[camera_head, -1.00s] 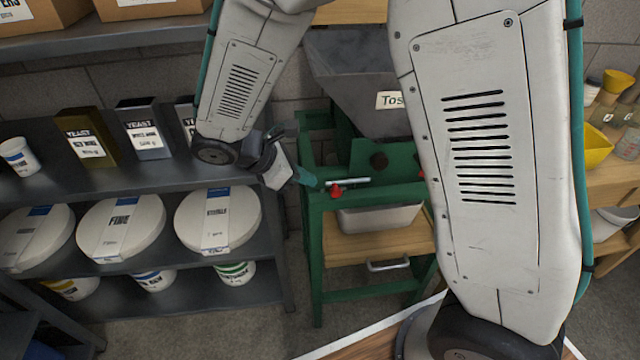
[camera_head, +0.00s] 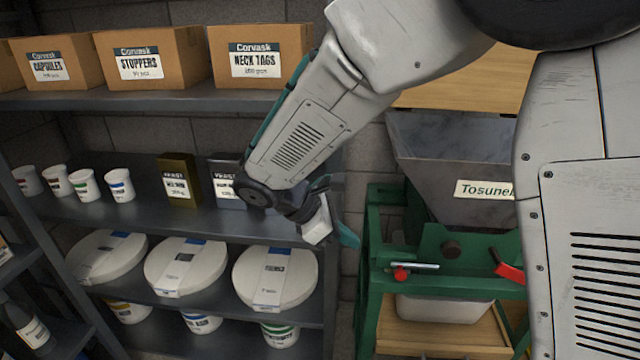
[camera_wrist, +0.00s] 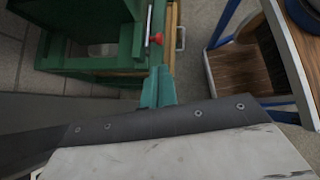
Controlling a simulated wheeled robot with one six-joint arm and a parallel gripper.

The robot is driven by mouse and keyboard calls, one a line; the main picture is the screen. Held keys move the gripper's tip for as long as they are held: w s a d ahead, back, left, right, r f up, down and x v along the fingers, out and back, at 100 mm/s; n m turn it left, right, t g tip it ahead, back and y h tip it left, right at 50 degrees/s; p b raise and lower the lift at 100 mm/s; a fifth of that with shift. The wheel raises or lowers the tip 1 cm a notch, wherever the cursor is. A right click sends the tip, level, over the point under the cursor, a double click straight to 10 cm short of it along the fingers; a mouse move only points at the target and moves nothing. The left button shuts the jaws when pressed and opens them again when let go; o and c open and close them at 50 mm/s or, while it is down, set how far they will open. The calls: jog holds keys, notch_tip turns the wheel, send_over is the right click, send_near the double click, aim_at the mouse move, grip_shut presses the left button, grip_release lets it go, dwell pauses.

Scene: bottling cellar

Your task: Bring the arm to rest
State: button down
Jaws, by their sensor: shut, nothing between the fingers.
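My arm reaches across the head view, with its forearm slanting down in front of the shelf. My gripper (camera_head: 347,236) hangs at the end of it, between the shelf and the green machine (camera_head: 370,290). Its teal fingers are closed together and empty. In the wrist view my gripper (camera_wrist: 158,85) points toward the green machine's frame (camera_wrist: 85,62), and the closed fingers look apart from it, though the exact gap cannot be told.
A dark shelf (camera_head: 210,232) on the left holds boxes, cups, tins and round lidded tubs (camera_head: 273,278). The green machine carries a grey hopper (camera_head: 450,160) and red-knobbed levers (camera_head: 401,273). A blue-framed wooden stand (camera_wrist: 236,68) shows at right in the wrist view.

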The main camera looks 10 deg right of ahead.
jog(key=s+d+r+m+y, duration=0.4)
jog(key=s+d+m, duration=0.3)
jog(key=s, duration=0.3)
jog(key=s+d+r+m+t+y, duration=0.1)
jog(key=s+d+r+m+y, duration=0.4)
jog(key=s+m, duration=0.5)
jog(key=shift+s+d+r+m+t, duration=0.3)
jog(key=shift+s+d+r, duration=0.55)
jog(key=shift+d, duration=0.35)
